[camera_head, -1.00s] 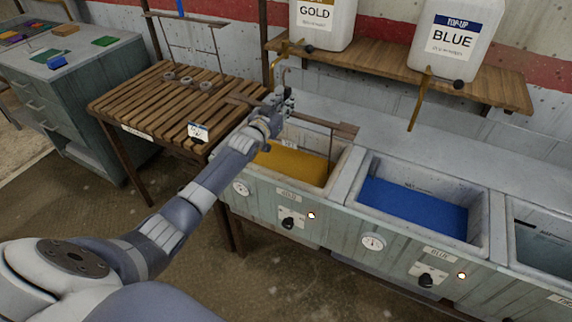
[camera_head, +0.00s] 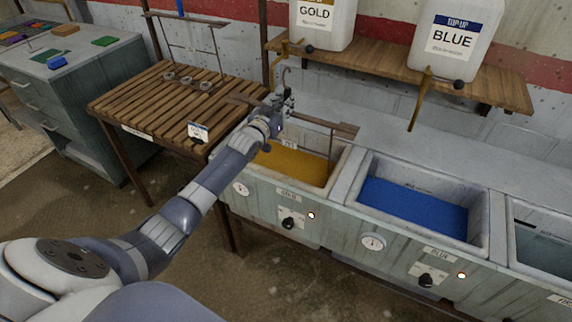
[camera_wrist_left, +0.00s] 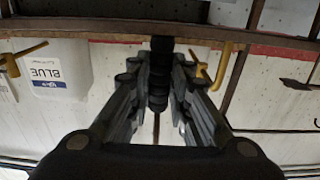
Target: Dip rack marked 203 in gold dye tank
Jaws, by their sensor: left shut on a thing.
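My left gripper (camera_head: 281,104) is above the back of the gold dye tank (camera_head: 342,168), shut on the dark grip of a hanging rack. The rack's brown crossbar (camera_head: 342,128) sticks out to both sides of the gripper, and a thin rod runs down from it toward the tank. A hook shows above the gripper. The left wrist view shows the fingers around a dark ribbed grip (camera_wrist_left: 158,75). The gold dye (camera_head: 295,163) is partly hidden by my arm. I cannot read a number on the held rack or tell whether its lower part touches dye. My right gripper is out of view.
The blue tank (camera_head: 428,193) stands to the right, with another tank (camera_head: 543,243) beyond. A wooden shelf (camera_head: 400,75) with the gold jug (camera_head: 322,22) and blue jug (camera_head: 452,40) is above. A slatted table (camera_head: 150,108) at left holds rings and a card; another rack (camera_head: 187,20) stands behind.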

